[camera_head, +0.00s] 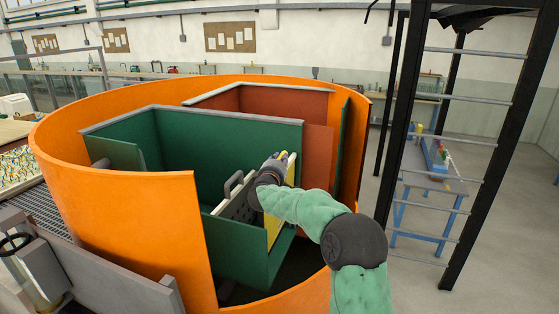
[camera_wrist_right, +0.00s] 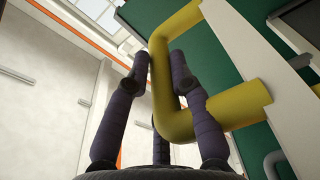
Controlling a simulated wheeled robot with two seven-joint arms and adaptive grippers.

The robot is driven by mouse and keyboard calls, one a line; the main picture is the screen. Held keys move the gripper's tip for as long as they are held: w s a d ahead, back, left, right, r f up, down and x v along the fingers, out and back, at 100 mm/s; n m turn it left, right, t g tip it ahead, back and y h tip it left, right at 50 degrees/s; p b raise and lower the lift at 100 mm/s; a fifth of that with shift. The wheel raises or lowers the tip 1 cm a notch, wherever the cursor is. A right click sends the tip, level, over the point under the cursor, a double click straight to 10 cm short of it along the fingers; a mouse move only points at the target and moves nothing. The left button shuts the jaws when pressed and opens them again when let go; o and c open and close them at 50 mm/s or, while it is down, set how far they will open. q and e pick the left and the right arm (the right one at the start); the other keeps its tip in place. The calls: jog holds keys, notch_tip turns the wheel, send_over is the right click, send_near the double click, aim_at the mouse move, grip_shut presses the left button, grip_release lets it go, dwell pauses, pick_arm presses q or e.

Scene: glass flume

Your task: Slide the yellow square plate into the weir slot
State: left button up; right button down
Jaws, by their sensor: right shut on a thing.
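The yellow square plate (camera_head: 273,229) stands upright inside the green-walled box, at its right end, partly hidden by my right arm. Its thick yellow handle (camera_wrist_right: 163,90) bends between my fingers in the right wrist view. My right gripper (camera_head: 279,160) is shut on this handle; in the right wrist view its dark fingers (camera_wrist_right: 160,62) lie on both sides of the bar. The weir slot is not clearly visible, and I cannot tell whether the plate's edges sit in it. My left gripper is out of view.
Green walls (camera_head: 215,140) and a curved orange wall (camera_head: 115,205) surround the work area. A dark ladder frame (camera_head: 480,140) and a blue-legged table (camera_head: 433,187) stand to the right.

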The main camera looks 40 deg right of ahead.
notch_tip(320, 180, down, 12)
jog(key=b, duration=0.4)
jog(key=shift+r, duration=0.25)
dwell(5.5)
jog(key=c, duration=1)
grip_release()
jog(key=v, duration=0.7)
jog(key=shift+s+a, duration=0.2)
jog(key=shift+a, duration=0.05)
jog(key=shift+f, duration=0.1)
